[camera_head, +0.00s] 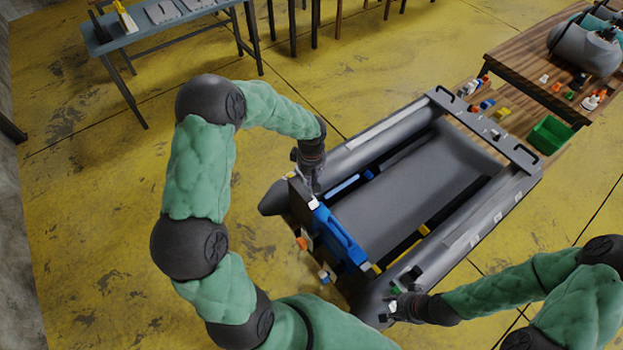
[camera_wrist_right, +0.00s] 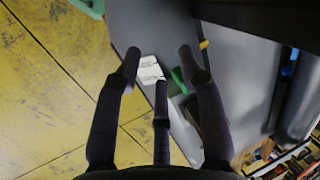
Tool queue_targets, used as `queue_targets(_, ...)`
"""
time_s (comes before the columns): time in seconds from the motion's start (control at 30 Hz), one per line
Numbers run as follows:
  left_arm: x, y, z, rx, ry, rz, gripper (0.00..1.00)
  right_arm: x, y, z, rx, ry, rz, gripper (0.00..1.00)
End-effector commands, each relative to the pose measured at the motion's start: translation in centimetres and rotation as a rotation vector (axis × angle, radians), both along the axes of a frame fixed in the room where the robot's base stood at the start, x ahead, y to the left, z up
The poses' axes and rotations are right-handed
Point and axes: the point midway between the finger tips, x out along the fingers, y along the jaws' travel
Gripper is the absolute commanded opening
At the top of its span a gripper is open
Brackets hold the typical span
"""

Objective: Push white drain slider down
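A grey inflatable boat (camera_head: 410,183) lies across the middle, with a blue part (camera_head: 341,238) along its near end. Small white pieces (camera_head: 313,204) sit at the top of the blue part; I cannot tell which piece is the drain slider. My left gripper (camera_head: 308,186) is at the boat's near left corner, close above the white piece; its fingers are too small and dark to read. My right gripper (camera_head: 398,296) is over the near end of the right tube. In the right wrist view its fingers (camera_wrist_right: 160,72) are spread and empty, above a white label (camera_wrist_right: 150,70) and a green piece (camera_wrist_right: 179,79).
An orange-and-white piece (camera_head: 301,243) and a white-and-blue piece (camera_head: 324,276) show by the boat's near end. A blue-grey table (camera_head: 165,24) is at back left. Yellow floor at left is clear.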

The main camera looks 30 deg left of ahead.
Motion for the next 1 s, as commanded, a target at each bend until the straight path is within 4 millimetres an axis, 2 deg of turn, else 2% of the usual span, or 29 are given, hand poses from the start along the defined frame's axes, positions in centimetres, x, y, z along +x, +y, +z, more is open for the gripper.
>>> queue_targets(0.6,0.0,0.0,-1.4,0.0,0.0,0.0,0.0,0.0,0.0,-1.5,0.0,0.0,0.0,0.4)
queue_targets(0.67,0.0,0.0,-1.2,0.0,0.0,0.0,0.16,0.0,0.0,-1.4,0.0,0.001,0.0,0.4)
queue_targets(0.7,0.0,0.0,-1.2,0.0,0.0,0.0,0.27,0.0,0.0,-1.4,0.0,0.0,0.0,0.4)
queue_targets(0.8,0.0,0.0,-1.2,0.0,0.0,0.0,0.47,0.0,0.0,-1.3,0.0,0.0,0.0,0.4)
queue_targets(1.0,0.0,0.0,-1.2,-0.001,0.0,0.0,0.47,0.0,0.0,-1.3,0.0,0.0,0.0,0.4)
